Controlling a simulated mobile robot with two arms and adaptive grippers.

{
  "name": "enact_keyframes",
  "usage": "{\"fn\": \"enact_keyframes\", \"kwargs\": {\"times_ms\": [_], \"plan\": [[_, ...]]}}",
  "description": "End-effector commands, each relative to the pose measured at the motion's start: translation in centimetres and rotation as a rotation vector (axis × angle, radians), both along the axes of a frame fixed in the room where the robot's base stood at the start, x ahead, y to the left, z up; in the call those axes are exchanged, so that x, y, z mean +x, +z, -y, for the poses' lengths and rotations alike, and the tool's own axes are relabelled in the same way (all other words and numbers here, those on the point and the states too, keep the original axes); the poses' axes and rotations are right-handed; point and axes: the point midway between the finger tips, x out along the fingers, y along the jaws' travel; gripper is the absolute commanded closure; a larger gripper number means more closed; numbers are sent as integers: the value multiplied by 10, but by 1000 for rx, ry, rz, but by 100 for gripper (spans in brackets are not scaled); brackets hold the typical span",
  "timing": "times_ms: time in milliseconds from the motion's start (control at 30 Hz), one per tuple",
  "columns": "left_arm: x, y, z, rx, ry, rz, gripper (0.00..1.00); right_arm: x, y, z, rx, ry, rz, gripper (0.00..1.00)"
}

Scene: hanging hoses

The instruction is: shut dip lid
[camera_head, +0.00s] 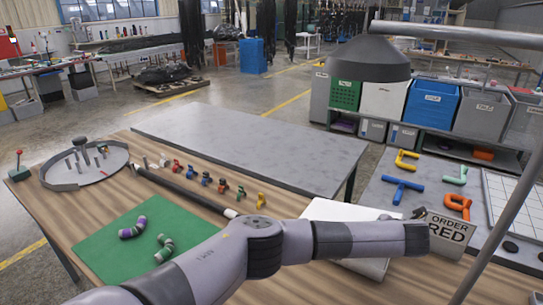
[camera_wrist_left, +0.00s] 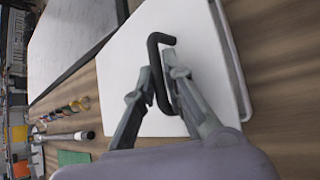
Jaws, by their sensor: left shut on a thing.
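The dip lid (camera_head: 335,210) is a white panel at the middle right of the bench, partly covered by my left arm in the head view. It fills the middle of the left wrist view (camera_wrist_left: 205,40), with a bent black handle (camera_wrist_left: 153,50) across it. My left gripper (camera_wrist_left: 165,78) is shut on this handle, one finger on each side. In the head view the gripper is mostly hidden behind my own wrist. I cannot tell how far the lid stands open. My right gripper is in neither view.
An order sign (camera_head: 447,230) stands just right of my wrist. A grey hood (camera_head: 362,62) hangs above, and a slanted pole (camera_head: 500,220) crosses the right side. Several coloured fittings (camera_head: 206,179) and a green mat (camera_head: 110,240) lie to the left.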

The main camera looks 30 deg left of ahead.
Motion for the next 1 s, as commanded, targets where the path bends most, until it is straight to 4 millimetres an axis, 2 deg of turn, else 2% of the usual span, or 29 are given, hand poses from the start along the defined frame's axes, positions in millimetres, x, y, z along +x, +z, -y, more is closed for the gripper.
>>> {"fn": "enact_keyframes", "kwargs": {"times_ms": [33, 500, 1000], "plan": [[-1, -15, -9, 32, 16, -10, 100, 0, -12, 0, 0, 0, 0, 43], [0, -43, -1, 153, 17, -10, 100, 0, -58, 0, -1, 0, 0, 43], [0, -47, 2, 192, 18, -7, 100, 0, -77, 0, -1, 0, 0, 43]]}}
